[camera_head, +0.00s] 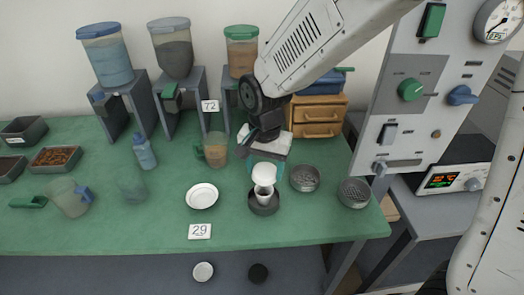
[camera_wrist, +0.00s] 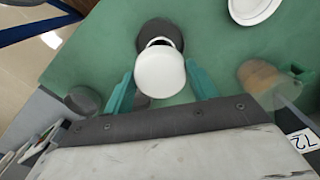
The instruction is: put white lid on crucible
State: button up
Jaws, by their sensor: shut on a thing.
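My gripper (camera_head: 265,170) has teal fingers and is shut on the white lid (camera_head: 264,175). In the wrist view the round lid (camera_wrist: 160,75) sits between the two fingertips (camera_wrist: 159,69). The crucible (camera_head: 264,192) is a small pale cup standing upright in a dark round dish (camera_head: 264,208). The lid is just above the crucible in the head view; whether they touch cannot be told. In the wrist view the lid hides most of the crucible, and only a bit of it shows past the lid's far edge, with the dark dish (camera_wrist: 160,27) around it.
A white plate (camera_head: 202,196) lies left of the dish. Two grey round tins (camera_head: 305,178) (camera_head: 354,193) stand to the right. A jug with brown contents (camera_head: 215,150) stands behind left. Hoppers (camera_head: 107,60) and wooden drawers (camera_head: 318,117) line the back. The green table's front is mostly clear.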

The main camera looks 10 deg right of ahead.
jog(key=shift+w+f, duration=0.1)
jog(key=shift+f, duration=2.15)
jog(key=shift+a+f, duration=0.1)
jog(key=shift+f, duration=0.9)
jog(key=o, duration=1.4)
jog(key=shift+r, duration=0.1)
jog(key=shift+r, duration=3.45)
jog(key=shift+s, duration=0.2)
